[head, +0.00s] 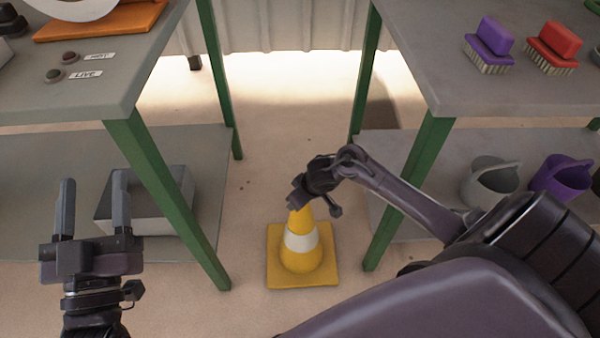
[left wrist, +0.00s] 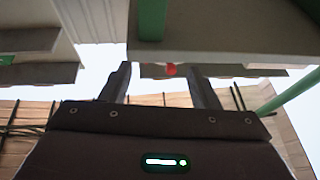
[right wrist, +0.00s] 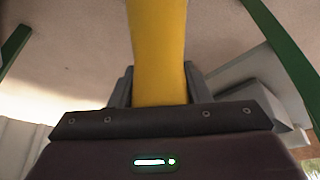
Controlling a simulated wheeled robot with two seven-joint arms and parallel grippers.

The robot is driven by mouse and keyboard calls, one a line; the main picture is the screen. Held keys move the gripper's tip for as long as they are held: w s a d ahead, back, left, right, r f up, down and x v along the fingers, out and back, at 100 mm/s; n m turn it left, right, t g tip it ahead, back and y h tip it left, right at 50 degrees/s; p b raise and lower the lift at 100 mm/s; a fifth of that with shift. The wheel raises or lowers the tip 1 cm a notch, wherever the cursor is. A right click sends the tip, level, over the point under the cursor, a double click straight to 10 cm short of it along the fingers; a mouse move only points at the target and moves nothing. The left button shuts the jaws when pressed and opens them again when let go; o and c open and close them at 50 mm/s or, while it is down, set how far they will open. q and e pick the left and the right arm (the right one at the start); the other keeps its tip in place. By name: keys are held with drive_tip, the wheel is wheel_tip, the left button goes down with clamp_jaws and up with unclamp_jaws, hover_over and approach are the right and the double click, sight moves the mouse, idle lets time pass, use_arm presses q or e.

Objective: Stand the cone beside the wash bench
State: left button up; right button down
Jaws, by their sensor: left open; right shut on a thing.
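A yellow cone (head: 300,252) with a white band and a square yellow base is upright between two benches in the head view. My right gripper (head: 300,200) is shut on the top of the cone, which also shows between the fingers in the right wrist view (right wrist: 157,50). I cannot tell whether its base touches the floor. The right-hand bench (head: 480,90) has a grey top with brushes and green legs, and stands just right of the cone. My left gripper (head: 92,200) is open and empty at the lower left, in front of the left-hand bench.
The left-hand bench (head: 85,95) holds buttons and an orange item (head: 100,22) on top and a grey box (head: 150,205) on its lower shelf. A grey jug (head: 488,185) and a purple jug (head: 558,178) stand on the right-hand bench's lower shelf. Floor between the benches is clear behind the cone.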

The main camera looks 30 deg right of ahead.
use_arm(q)
drive_tip(key=r+t, duration=0.1)
drive_tip(key=s+r, duration=0.1)
drive_tip(key=r, duration=0.1)
drive_tip(key=r+t+h, duration=0.1)
drive_tip(key=r, duration=0.1)
drive_tip(key=shift+s+a+t, duration=0.3)
drive_tip(key=shift+s+a, duration=0.05)
drive_tip(key=shift+a, duration=0.05)
use_arm(e)
drive_tip(key=shift+f, duration=0.2)
drive_tip(key=c, duration=0.8)
unclamp_jaws()
drive_tip(key=shift+f, duration=0.15)
drive_tip(key=shift+o, duration=0.2)
